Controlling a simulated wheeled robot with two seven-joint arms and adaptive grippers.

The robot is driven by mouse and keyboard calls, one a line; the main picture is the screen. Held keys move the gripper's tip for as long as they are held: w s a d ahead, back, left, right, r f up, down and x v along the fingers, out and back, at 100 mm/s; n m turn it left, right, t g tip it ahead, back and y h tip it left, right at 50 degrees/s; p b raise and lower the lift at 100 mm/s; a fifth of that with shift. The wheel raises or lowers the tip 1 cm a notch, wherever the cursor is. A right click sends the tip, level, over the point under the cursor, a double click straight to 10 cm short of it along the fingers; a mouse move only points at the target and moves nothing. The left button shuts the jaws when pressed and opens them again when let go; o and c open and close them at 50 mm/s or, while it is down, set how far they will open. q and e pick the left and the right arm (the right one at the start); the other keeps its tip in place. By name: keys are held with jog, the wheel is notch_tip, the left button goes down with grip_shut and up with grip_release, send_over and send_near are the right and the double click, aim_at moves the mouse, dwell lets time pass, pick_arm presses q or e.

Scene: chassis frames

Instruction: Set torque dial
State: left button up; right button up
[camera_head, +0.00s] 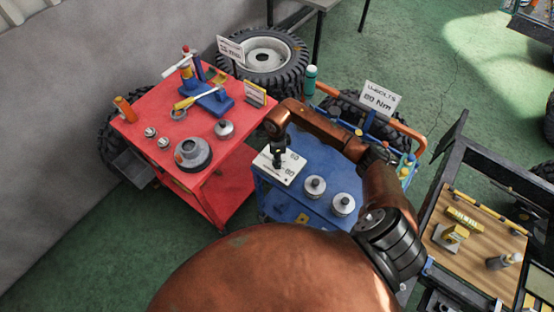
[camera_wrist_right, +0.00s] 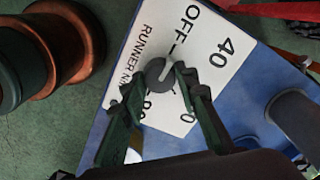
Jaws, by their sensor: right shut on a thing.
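A white torque dial plate (camera_head: 290,172) lies at the left corner of the blue cart's top. In the right wrist view the plate (camera_wrist_right: 215,65) shows the marks OFF, 40 and 80, with other marks partly covered. A round grey knob (camera_wrist_right: 157,84) sits on it; a pale notch in the knob faces roughly toward OFF. My right gripper (camera_head: 279,156) reaches down over the plate. Its fingers (camera_wrist_right: 158,92) are closed around the knob from both sides. A white sign (camera_head: 380,97) behind the cart reads U-BOLTS 80 Nm. My left gripper is out of view.
The blue cart (camera_head: 290,203) also carries two metal cylinders (camera_head: 315,187) (camera_head: 343,204) right of the plate. A red cart (camera_head: 215,187) with tools and parts stands close on the left. A wooden-topped bench (camera_head: 470,265) is at the right. Tyres stand behind.

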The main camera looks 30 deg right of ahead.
jog(key=m, duration=0.4)
jog(key=shift+m, duration=0.3)
jog(key=m, duration=0.4)
jog(key=shift+m, duration=0.3)
jog(key=m, duration=0.4)
jog(key=m+p, duration=0.1)
jog(key=m, duration=0.4)
jog(key=shift+r+p, duration=0.1)
jog(key=shift+p, duration=0.25)
jog(key=m+p, duration=0.1)
jog(key=m, duration=0.3)
jog(key=shift+m+p, duration=0.3)
jog(key=shift+p, duration=0.05)
jog(key=m+p, duration=0.1)
jog(key=m, duration=0.2)
jog(key=shift+m+p, duration=0.3)
jog(key=shift+p, duration=0.1)
jog(key=m+p, duration=0.2)
jog(key=m, duration=0.2)
jog(key=shift+r+p, duration=0.1)
jog(key=shift+p, duration=0.2)
jog(key=shift+m+p, duration=1.4)
jog(key=shift+m, duration=1.1)
